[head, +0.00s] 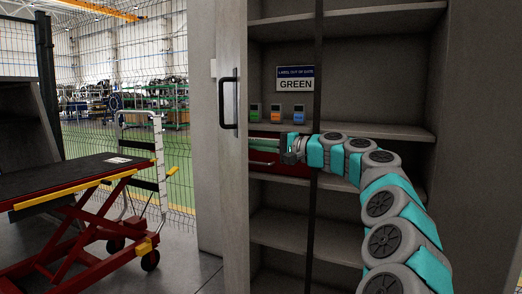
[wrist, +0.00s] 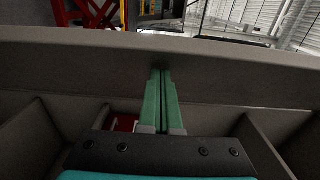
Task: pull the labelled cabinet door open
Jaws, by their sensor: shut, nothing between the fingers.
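The grey cabinet door (head: 233,200) stands swung open at the left of the cabinet, seen nearly edge-on, with its black bar handle (head: 228,103) on the left face. My gripper (head: 252,143) is on the right, inner side of the door, away from the handle. Its green fingers are shut together and empty, tips at or very near the door panel; contact cannot be told. In the wrist view the shut fingers (wrist: 160,74) point at a broad grey panel (wrist: 70,60). A sign reading GREEN (head: 295,84) is on the cabinet's back wall.
Cabinet shelves (head: 375,130) hold three small coloured devices (head: 275,112) and a red item (head: 280,168). A dark vertical strip (head: 318,60) crosses the opening. A red lift cart (head: 75,220) stands left of the door, before a mesh fence (head: 90,60). Some floor is clear between.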

